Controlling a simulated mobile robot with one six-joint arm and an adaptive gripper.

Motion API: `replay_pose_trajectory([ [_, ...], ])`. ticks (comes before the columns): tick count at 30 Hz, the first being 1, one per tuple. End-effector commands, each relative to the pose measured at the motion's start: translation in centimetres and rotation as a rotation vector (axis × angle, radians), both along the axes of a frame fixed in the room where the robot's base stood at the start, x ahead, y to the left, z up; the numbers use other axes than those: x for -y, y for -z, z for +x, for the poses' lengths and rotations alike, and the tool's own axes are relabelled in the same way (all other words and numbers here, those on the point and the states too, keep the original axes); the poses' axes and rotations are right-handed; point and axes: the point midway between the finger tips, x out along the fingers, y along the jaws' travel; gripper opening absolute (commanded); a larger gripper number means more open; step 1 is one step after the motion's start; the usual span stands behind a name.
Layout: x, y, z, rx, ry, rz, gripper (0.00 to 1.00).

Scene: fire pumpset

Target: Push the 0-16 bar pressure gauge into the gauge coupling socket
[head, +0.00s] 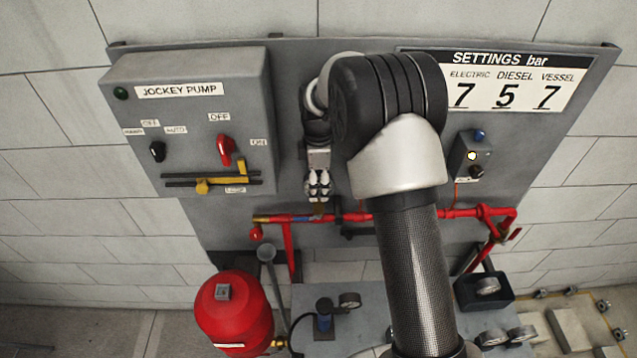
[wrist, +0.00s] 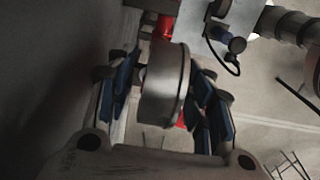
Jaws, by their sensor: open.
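My gripper (head: 318,194) points down in front of the panel, just above the red pipe. In the wrist view my gripper (wrist: 164,76) has its blue-padded fingers apart, one on each side of a round metal-cased gauge (wrist: 165,88). The gauge is seen edge-on. Its dial cannot be read, so I cannot confirm that it is the 0-16 bar one. A gap shows beside the gauge on the right; contact on the left is unclear. The gauge coupling socket cannot be made out, and I cannot tell how the gauge meets it.
The red pipe (head: 360,216) runs across the panel below my gripper. The jockey pump box (head: 195,120) stands left, a small control box (head: 470,158) right. A red tank (head: 234,312) and a bench with other gauges, one in a dark block (head: 487,288), are below.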

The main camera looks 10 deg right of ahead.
Motion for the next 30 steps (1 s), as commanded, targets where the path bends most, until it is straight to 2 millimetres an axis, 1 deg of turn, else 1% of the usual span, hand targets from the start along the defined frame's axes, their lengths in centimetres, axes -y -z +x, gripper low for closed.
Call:
replay_pose_trajectory([
  [7, 0.0, 0.0, 0.0, -0.001, 0.000, 0.000, 0.48],
  [11, 0.0, -1.0, 0.1, 0.003, 0.000, 0.000, 0.48],
  [14, 0.0, -2.6, 0.1, 0.005, 0.000, 0.000, 0.48],
  [21, 0.0, -7.8, 0.1, 0.004, 0.000, 0.000, 0.48],
  [24, 0.0, -9.6, 0.1, 0.003, 0.000, 0.000, 0.48],
  [27, 0.0, -10.9, 0.1, 0.002, 0.000, 0.000, 0.48],
  [30, 0.0, -11.7, 0.0, 0.001, 0.000, 0.000, 0.48],
])
